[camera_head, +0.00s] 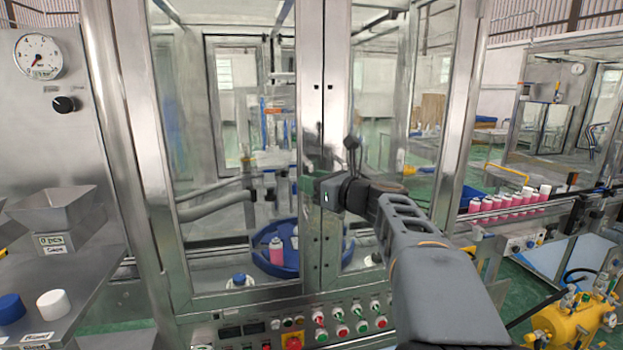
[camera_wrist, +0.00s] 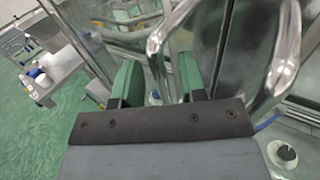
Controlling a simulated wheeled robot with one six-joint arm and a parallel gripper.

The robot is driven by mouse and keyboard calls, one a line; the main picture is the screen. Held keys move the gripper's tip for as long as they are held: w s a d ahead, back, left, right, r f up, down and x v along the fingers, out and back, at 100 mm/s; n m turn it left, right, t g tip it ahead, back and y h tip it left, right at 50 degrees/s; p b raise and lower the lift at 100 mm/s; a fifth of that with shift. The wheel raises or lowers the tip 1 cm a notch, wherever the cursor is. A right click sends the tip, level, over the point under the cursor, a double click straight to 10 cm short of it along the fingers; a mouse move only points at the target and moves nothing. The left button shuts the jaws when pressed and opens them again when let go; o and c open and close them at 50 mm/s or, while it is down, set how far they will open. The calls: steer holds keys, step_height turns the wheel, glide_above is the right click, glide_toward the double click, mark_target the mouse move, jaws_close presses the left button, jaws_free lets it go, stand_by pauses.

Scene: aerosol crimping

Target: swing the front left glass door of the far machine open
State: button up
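The glass-fronted machine directly before me has a left glass door (camera_head: 222,130) and a right glass door (camera_head: 385,130), meeting at steel uprights in the middle. The left door looks shut. My gripper (camera_head: 311,184) is at that middle seam, its fingers mostly hidden by the wrist in the head view. In the wrist view, my gripper (camera_wrist: 160,80) has its two green fingers apart. A curved chrome handle (camera_wrist: 154,48) passes between them, with clear gaps; contact cannot be told. A second chrome handle (camera_wrist: 287,65) stands to the right.
Inside are a blue round holder (camera_head: 272,262) and a pink can (camera_head: 276,250). A control panel (camera_head: 290,325) with several buttons runs below the doors. A steel hopper (camera_head: 55,208) stands left. Several pink cans (camera_head: 505,205) line a conveyor right. A yellow tank (camera_head: 570,322) sits lower right.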

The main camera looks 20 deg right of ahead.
steer(key=shift+w+a, duration=0.2)
steer(key=shift+w, duration=0.2)
steer(key=shift+c, duration=0.4)
jaws_close()
